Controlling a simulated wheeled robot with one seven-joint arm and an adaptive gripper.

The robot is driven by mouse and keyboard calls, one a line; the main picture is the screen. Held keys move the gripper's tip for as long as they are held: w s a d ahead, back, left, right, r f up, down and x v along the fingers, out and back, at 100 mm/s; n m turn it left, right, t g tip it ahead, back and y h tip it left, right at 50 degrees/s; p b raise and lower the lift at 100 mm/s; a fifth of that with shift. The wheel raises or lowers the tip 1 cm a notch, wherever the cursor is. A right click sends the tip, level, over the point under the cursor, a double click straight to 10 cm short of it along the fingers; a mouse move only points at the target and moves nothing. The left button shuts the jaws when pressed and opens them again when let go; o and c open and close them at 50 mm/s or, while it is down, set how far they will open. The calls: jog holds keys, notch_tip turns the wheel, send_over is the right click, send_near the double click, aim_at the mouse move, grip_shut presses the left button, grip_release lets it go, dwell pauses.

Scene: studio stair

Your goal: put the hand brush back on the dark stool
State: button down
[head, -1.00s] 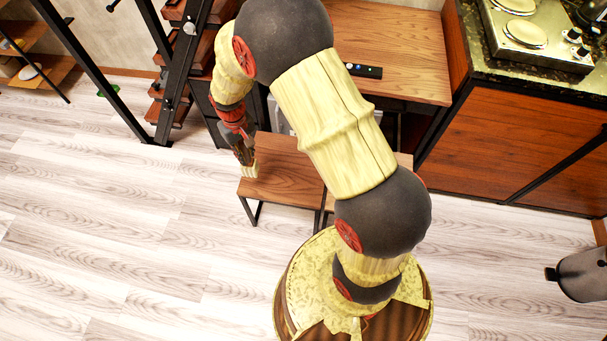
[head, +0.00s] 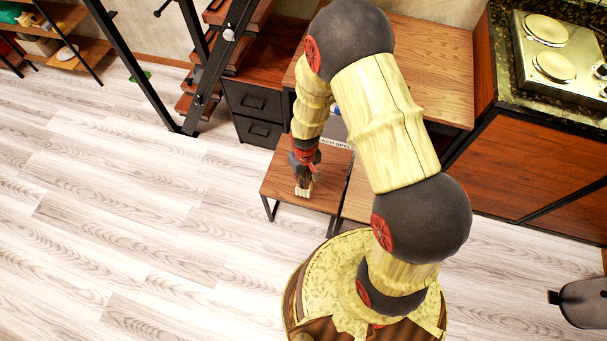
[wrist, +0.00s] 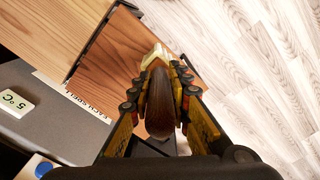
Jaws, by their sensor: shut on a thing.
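The hand brush has a dark brown handle (wrist: 160,105) and a pale bristle end, which shows in the head view (head: 304,191). My gripper (head: 305,170) is shut on the brush; in the wrist view the fingers (wrist: 160,80) clasp both sides of the handle. The dark stool (head: 281,178) has a reddish-brown wooden top and black metal legs. The brush is over its top, bristles pointing down in the head view. I cannot tell whether the bristles touch the wood. In the wrist view the stool top (wrist: 112,48) lies beyond the fingers.
A lighter wooden stool (wrist: 45,30) stands beside the dark one, partly hidden by my arm in the head view. Behind are a dark drawer unit (head: 254,113) and a wooden desk (head: 435,65). A grey surface with a white tag (wrist: 14,102) is close by. Floor at left is clear.

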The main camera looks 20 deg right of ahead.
jog(key=w+d+f+b, duration=0.2)
jog(key=w+f+b, duration=0.2)
jog(key=w+f, duration=0.3)
jog(key=shift+w+d+f+b, duration=0.15)
jog(key=shift+w+f+b, duration=0.15)
jog(key=shift+f, duration=1.45)
jog(key=c, duration=1.7)
grip_release()
jog(key=shift+o, duration=0.2)
